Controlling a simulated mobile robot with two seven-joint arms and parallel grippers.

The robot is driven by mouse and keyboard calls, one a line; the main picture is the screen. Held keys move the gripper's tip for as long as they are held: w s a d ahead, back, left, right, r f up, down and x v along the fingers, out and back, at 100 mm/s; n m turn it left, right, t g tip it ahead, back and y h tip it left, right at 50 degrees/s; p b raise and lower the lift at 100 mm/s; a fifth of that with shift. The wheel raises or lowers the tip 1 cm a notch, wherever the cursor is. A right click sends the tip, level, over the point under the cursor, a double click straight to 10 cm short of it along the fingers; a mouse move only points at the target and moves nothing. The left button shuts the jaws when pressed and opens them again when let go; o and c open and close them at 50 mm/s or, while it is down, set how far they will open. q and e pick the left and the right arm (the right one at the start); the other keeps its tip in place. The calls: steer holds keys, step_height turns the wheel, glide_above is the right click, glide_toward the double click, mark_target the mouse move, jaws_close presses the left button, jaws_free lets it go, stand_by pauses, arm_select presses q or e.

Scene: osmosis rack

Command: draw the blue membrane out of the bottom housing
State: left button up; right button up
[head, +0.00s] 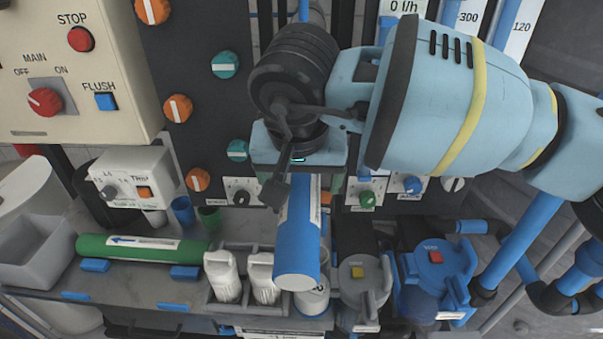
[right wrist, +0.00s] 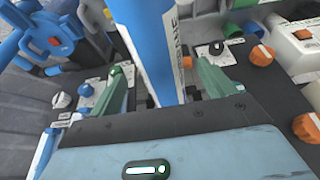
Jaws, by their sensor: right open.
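The blue membrane (head: 297,245) is a blue cylinder with a white printed label. In the head view its round near end points toward me, and its far part is hidden behind my right gripper (head: 300,182). In the right wrist view the membrane (right wrist: 157,45) runs between the two green fingers of my right gripper (right wrist: 160,75), with gaps on both sides. The gripper is open and straddles the membrane without closing on it. The bottom housing is hidden; I cannot tell how far the membrane sits in it. My left gripper is not in view.
A green cylinder (head: 140,247) lies on blue supports on the left bench. White bottles (head: 222,277) stand in a grey caddy beside the membrane. A black canister (head: 362,283) and a blue canister (head: 436,268) stand to the right. Knobs cover the dark panel (head: 205,130) behind.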

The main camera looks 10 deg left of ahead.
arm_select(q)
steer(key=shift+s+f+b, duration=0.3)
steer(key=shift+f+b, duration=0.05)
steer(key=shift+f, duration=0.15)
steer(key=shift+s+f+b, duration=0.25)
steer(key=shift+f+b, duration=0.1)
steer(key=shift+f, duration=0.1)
arm_select(e)
steer(key=shift+x, duration=2.3)
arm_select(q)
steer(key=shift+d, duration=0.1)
arm_select(e)
steer(key=shift+c, duration=0.4)
steer(key=c, duration=1.2)
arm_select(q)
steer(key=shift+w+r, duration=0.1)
arm_select(e)
steer(key=shift+s, duration=0.1)
steer(key=shift+c, duration=0.2)
steer(key=shift+s, duration=0.1)
